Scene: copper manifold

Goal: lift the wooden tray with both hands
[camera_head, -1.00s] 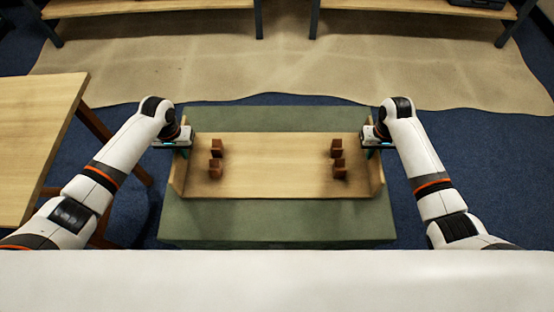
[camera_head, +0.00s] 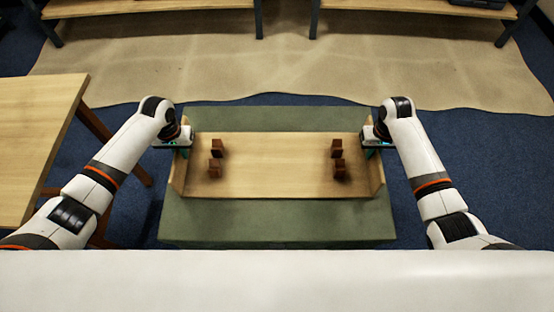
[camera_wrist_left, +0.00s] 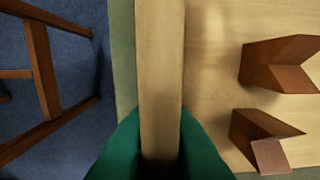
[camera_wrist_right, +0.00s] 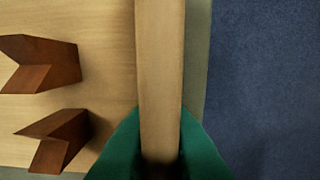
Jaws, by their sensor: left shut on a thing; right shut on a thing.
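The wooden tray (camera_head: 277,170) is a light wood board with raised walls at its left and right ends. It is over the green-topped table; I cannot tell whether it touches it. My left gripper (camera_head: 183,150) is shut on the left end wall, and in the left wrist view its green fingers (camera_wrist_left: 160,150) sit on both sides of the wall (camera_wrist_left: 160,80). My right gripper (camera_head: 372,150) is shut on the right end wall in the same way, its green fingers (camera_wrist_right: 160,150) flanking the wall (camera_wrist_right: 160,70) in the right wrist view.
Several brown notched blocks stand on the tray, in a left pair (camera_head: 215,168) and a right pair (camera_head: 339,168). The green table (camera_head: 280,225) extends in front and behind. A wooden table (camera_head: 35,140) stands at left. A beige mat (camera_head: 290,60) lies behind.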

